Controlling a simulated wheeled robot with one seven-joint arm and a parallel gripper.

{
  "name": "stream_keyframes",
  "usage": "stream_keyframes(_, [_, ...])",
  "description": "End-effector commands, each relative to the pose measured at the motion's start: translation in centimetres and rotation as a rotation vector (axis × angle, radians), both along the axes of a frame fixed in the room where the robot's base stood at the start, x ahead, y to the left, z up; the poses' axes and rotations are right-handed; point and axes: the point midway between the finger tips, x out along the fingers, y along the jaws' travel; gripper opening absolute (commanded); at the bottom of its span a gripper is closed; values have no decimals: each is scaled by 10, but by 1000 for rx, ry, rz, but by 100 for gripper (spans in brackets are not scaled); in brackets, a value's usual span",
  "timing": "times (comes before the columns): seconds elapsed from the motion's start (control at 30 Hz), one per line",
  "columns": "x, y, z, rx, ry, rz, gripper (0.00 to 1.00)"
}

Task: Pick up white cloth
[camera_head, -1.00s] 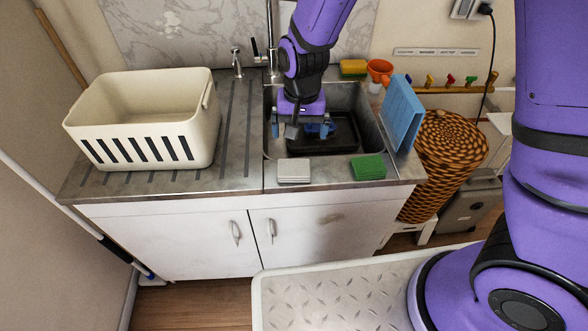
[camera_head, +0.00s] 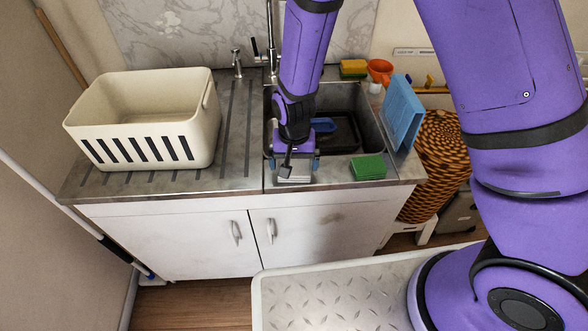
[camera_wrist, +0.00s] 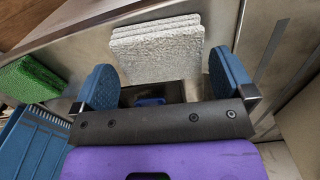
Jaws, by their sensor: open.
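The white cloth (camera_head: 295,173) is a folded, layered square on the front rim of the sink, left of the green sponge. In the wrist view the white cloth (camera_wrist: 158,50) lies ahead of my jaws, roughly centred between the two blue fingers. My gripper (camera_head: 293,168) is over the cloth and partly covers it in the head view. In the wrist view my gripper (camera_wrist: 165,82) is open, with a finger toward each side of the cloth and no grip on it. I cannot tell exactly how far above the cloth the fingertips are.
A green sponge (camera_head: 368,167) lies right of the cloth. The sink basin (camera_head: 362,105) holds a dark tray (camera_head: 345,133) and a blue item. A blue rack (camera_head: 402,112) stands at the right edge. A cream basket (camera_head: 140,118) is on the left drainboard. The tap rises behind.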

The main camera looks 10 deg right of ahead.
Motion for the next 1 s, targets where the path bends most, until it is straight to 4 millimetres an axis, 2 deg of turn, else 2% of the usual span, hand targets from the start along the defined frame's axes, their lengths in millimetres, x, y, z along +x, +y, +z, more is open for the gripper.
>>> stream_keyframes(0.03, [0,0,-8,-1,1,-1,100])
stream_keyframes(0.2, [0,0,-21,1,0,0,100])
stream_keyframes(0.47, [0,0,-23,1,-1,0,100])
stream_keyframes(0.5, [0,0,-23,1,-1,0,95])
stream_keyframes(0.63, [0,0,-23,1,-1,0,66])
stream_keyframes(1.0, [1,-1,-21,1,-2,0,66])
